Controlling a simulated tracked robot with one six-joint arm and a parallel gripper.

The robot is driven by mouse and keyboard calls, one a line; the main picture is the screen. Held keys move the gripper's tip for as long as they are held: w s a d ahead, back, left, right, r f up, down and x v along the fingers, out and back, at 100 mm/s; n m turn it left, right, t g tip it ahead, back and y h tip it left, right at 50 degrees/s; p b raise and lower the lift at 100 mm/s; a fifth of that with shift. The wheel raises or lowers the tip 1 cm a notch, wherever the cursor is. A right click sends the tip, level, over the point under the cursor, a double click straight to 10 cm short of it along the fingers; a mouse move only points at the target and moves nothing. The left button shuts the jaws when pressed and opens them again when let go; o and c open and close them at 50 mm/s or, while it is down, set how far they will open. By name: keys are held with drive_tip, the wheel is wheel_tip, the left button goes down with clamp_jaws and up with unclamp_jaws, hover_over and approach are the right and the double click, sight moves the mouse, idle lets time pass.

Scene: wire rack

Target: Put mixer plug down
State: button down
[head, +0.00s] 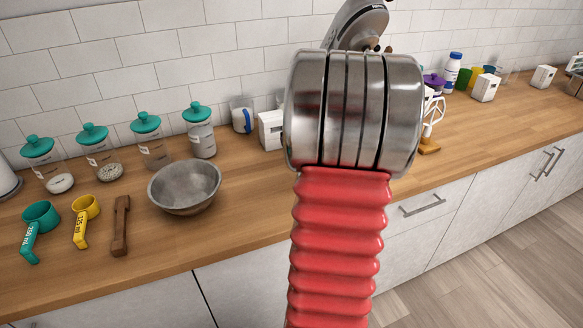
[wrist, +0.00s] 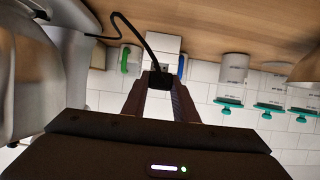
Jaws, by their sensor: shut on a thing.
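In the wrist view, my gripper (wrist: 160,95) is shut on the black mixer plug (wrist: 160,80). A black cable (wrist: 138,32) curves from the plug towards a large grey-white body (wrist: 38,75) at the left, which looks like the mixer. A white box (wrist: 152,45) stands on the counter just beyond the plug; I cannot tell whether they touch. A white box (head: 271,130) also shows in the head view beside my arm. My gripper and the plug are hidden behind my arm there.
A metal bowl (head: 185,187), a teal measuring cup (head: 38,225), a yellow one (head: 83,212) and a brown wooden item (head: 121,226) sit on the wooden counter (head: 160,250). Several teal-lidded jars (head: 200,135) line the wall. More white boxes (head: 486,88) stand at right.

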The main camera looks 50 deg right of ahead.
wheel_tip(320, 180, down, 6)
drive_tip(key=shift+r, duration=0.15)
idle(0.3)
drive_tip(key=shift+f, duration=1.9)
drive_tip(key=shift+a+f, duration=0.1)
drive_tip(key=shift+f, duration=0.5)
drive_tip(key=c, duration=1.4)
unclamp_jaws()
drive_tip(key=shift+s+f, duration=0.1)
drive_tip(key=shift+f, duration=0.05)
